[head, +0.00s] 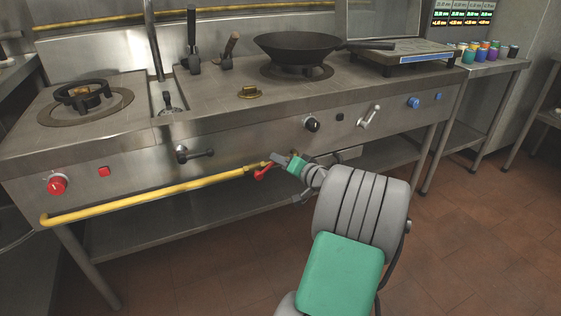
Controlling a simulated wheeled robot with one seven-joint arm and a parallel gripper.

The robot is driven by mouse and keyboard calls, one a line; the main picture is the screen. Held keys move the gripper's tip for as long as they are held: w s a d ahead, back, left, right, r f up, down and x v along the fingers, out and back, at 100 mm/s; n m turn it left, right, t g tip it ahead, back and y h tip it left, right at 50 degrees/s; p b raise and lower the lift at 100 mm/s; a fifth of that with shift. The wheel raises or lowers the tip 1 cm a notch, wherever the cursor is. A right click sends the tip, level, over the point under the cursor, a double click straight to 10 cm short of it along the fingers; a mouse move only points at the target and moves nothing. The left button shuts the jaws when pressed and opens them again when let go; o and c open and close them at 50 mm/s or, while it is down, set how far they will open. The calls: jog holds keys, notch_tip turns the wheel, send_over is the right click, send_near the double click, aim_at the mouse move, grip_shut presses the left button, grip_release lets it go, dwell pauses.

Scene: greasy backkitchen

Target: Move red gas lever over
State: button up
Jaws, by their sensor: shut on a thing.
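The red gas lever (262,173) is at the right end of the yellow gas pipe (150,197), below the front panel of the stove. It slants down to the left. My gripper (272,163) reaches in from the lower right, with its tips at the lever. The gripper is shut on the lever. The tips are small in the head view and partly hide the lever's upper end and the valve behind it.
The steel stove (225,145) carries a wok (300,47) and a burner (84,95). A black handle (195,154), a red knob (57,185) and a metal lever (369,116) stick out of its front. A lower shelf (160,222) lies beneath. The floor in front is clear.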

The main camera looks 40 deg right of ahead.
jog(key=shift+w+a+r+p, duration=0.15)
jog(key=shift+a+r+p, duration=0.45)
jog(key=shift+r, duration=0.35)
jog(key=shift+a+r, duration=0.1)
jog(key=shift+w+a+r+p, duration=0.2)
jog(key=shift+a+p, duration=0.1)
jog(key=shift+a, duration=0.2)
jog(key=shift+w+a+r+p, duration=0.1)
jog(key=shift+a+r+p, duration=0.15)
jog(key=shift+a, duration=0.2)
grip_shut()
